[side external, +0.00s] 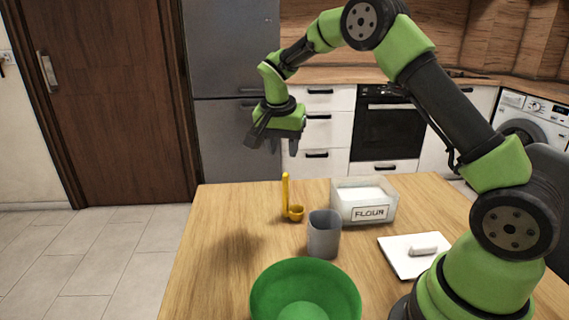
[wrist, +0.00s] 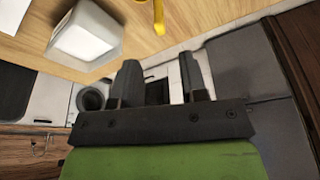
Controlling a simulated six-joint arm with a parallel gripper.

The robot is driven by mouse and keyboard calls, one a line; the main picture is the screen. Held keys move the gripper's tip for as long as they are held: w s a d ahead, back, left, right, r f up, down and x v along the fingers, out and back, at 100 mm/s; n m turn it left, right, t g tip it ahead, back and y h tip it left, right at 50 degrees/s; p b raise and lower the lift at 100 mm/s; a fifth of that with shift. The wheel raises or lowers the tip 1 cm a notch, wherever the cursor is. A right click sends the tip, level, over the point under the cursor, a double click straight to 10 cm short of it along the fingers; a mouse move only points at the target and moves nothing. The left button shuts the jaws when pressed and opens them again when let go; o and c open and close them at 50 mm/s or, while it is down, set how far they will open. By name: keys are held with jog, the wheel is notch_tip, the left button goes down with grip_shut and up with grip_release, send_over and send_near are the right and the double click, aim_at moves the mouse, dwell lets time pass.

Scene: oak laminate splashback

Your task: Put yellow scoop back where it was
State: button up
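The yellow scoop (side external: 295,212) stands on the wooden table in the side external view, its bowl down on the table and its long handle upright. It is left of the flour container (side external: 362,207), apart from it. Part of the scoop (wrist: 159,14) shows at the top edge of the wrist view. My gripper (side external: 273,146) is in the air above and behind the scoop, up and to its left in the picture. Its two fingers (wrist: 160,82) are apart with nothing between them. The white flour container (wrist: 86,40) also shows in the wrist view.
A grey cup (side external: 324,236) stands in front of the scoop and container. A large green bowl (side external: 305,292) is at the front. A white lid with a handle (side external: 413,256) lies at the right. The table's left part (side external: 215,240) is clear.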

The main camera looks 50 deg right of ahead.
jog(key=s+a+r+n+t+y, duration=0.1)
jog(key=s+a+r+n+t, duration=0.1)
jog(key=s+a+r, duration=0.3)
jog(key=s+a+r+n+t+y, duration=0.1)
jog(key=s+a+r+n, duration=0.2)
jog(key=s+r, duration=0.4)
jog(key=s+a+n+t+y, duration=0.3)
jog(key=s+a+n, duration=0.1)
jog(key=s, duration=0.9)
jog(key=shift+s+a+r+n, duration=0.15)
jog(key=shift+a+r+n, duration=0.2)
jog(key=shift+a, duration=0.3)
